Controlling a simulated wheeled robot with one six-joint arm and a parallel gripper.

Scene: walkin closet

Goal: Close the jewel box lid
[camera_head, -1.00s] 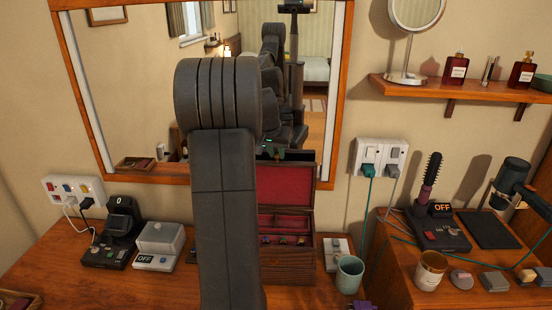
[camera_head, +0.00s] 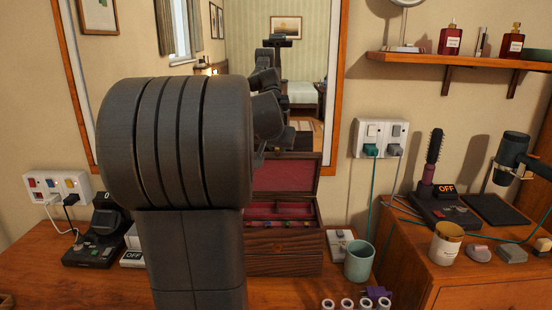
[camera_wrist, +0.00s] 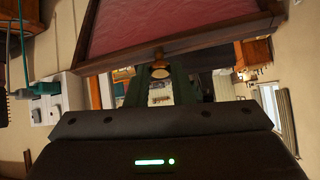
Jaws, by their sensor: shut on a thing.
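The jewel box (camera_head: 285,250) stands on the dresser, its front wall and red-lined compartments in plain view. Its lid (camera_head: 320,175) stands open at the back, with the red lining facing me. My arm covers the left part of the box and lid. In the wrist view the lid (camera_wrist: 190,45) fills the top, with its lining and wooden rim. My gripper (camera_wrist: 160,75) has its dark green fingers on both sides of a small round brass-coloured knob (camera_wrist: 160,69) at the lid's rim and is shut on it. The head view does not clearly show the fingertips.
A teal cup (camera_head: 360,262) and a small white switch box (camera_head: 341,241) stand just right of the jewel box. Purple-and-white rings (camera_head: 346,303) lie in front. A mirror (camera_head: 120,60) is behind; a wall outlet (camera_head: 381,138) with cables is at right.

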